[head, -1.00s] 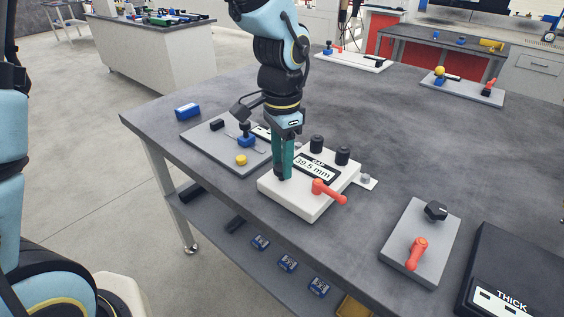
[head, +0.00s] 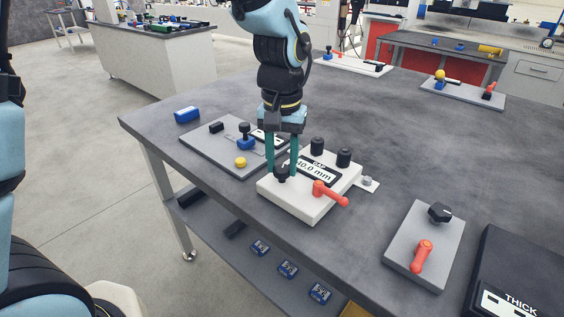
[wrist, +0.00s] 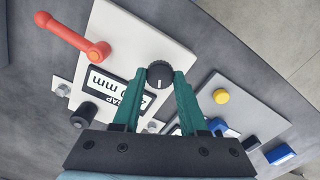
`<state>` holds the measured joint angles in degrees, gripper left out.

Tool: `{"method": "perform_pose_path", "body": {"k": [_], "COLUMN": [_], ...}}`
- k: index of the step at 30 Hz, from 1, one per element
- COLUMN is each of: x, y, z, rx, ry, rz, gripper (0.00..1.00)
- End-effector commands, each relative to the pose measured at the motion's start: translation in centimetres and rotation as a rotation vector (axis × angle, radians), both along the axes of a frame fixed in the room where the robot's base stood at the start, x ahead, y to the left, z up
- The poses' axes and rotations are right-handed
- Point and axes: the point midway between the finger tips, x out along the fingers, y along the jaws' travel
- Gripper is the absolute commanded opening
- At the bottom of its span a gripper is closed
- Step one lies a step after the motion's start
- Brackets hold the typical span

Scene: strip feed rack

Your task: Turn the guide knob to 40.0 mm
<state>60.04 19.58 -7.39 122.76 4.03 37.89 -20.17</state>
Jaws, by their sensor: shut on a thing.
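The guide knob (wrist: 159,75) is a black round knob with a white mark, on the near left corner of a white block (head: 307,209). In the head view the knob (head: 282,174) sits at the tips of my gripper (head: 282,168). My gripper's green fingers (wrist: 158,92) are shut on the knob, one on each side, pointing down at it. The gap display (head: 314,170) on the block reads "40.0 mm" in the head view, its first digit partly hidden by a finger. A red lever (head: 330,193) sits on the block beside the display.
Two black cylinders (head: 330,152) stand at the block's back. A grey plate (head: 222,158) with a blue part and a yellow button (head: 240,162) lies to the left. Another grey plate (head: 425,246) with a red lever lies right. The table between is clear.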

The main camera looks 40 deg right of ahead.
Motion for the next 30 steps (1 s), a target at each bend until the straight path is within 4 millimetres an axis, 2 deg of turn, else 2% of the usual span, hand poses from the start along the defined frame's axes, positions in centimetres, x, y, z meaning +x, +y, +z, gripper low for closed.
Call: {"method": "perform_pose_path", "body": {"k": [9, 22, 23, 30], "x": [-0.02, -0.01, -0.01, -0.01], "y": [-0.01, 0.0, 0.0, -0.01], "z": [0.01, 0.02, 0.02, 0.01], "rx": [0.0, 0.0, 0.0, 0.0], "ry": [0.0, 0.0, 0.0, 0.0], "rz": [0.078, 0.083, 0.083, 0.083], "gripper": [0.0, 0.0, 0.46, 0.72]}}
